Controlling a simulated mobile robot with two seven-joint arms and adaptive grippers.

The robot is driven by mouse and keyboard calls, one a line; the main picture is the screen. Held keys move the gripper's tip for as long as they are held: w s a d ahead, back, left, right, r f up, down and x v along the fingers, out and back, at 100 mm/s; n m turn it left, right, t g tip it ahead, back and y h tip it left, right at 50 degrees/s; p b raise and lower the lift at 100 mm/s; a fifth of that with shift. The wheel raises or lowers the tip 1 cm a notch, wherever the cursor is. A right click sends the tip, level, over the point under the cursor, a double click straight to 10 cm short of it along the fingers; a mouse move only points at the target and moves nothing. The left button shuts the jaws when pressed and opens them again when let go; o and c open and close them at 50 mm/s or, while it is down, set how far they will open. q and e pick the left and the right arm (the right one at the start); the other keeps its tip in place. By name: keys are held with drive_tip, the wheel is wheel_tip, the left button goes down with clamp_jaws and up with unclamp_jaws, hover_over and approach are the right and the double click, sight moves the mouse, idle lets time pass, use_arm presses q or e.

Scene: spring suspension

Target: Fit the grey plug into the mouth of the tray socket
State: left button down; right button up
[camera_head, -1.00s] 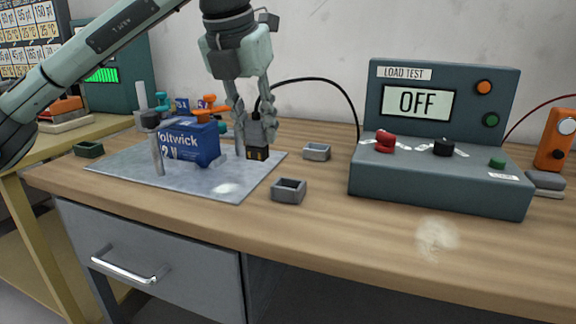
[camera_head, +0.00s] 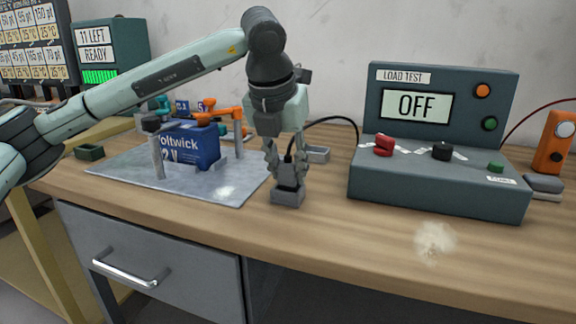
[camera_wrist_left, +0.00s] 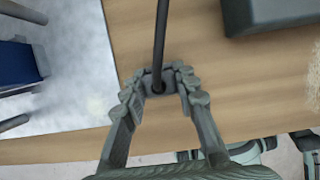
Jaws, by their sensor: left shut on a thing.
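My left gripper (camera_head: 287,172) points down and is shut on the grey plug (camera_head: 288,183). The plug is upright, with a black cable leaving its top. Its lower end is at the mouth of the front small grey tray socket (camera_head: 287,198). I cannot tell how far inside it is. In the left wrist view the fingers hold the plug (camera_wrist_left: 157,82) from both sides, and the cable runs up from it. The socket is mostly hidden there. A second small grey open box (camera_head: 318,154) stands behind the gripper, partly covered. My right gripper is not in the head view.
A blue battery (camera_head: 196,146) stands on a grey mat (camera_head: 135,174) left of the gripper, with a post (camera_head: 157,158) before it. The load test console (camera_head: 440,185), showing OFF, stands at the right. A green box (camera_head: 89,152) sits far left.

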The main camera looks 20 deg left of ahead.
use_arm(q)
drive_tip(key=shift+f, duration=0.1)
drive_tip(key=c, duration=1.2)
unclamp_jaws()
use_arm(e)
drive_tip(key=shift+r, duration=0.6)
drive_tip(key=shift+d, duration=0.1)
use_arm(q)
drive_tip(key=shift+r, duration=0.45)
drive_tip(key=v, duration=1.1)
drive_tip(key=shift+s+r, duration=0.15)
drive_tip(key=shift+r, duration=0.05)
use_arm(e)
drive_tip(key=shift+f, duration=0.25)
use_arm(q)
drive_tip(key=shift+f, duration=0.1)
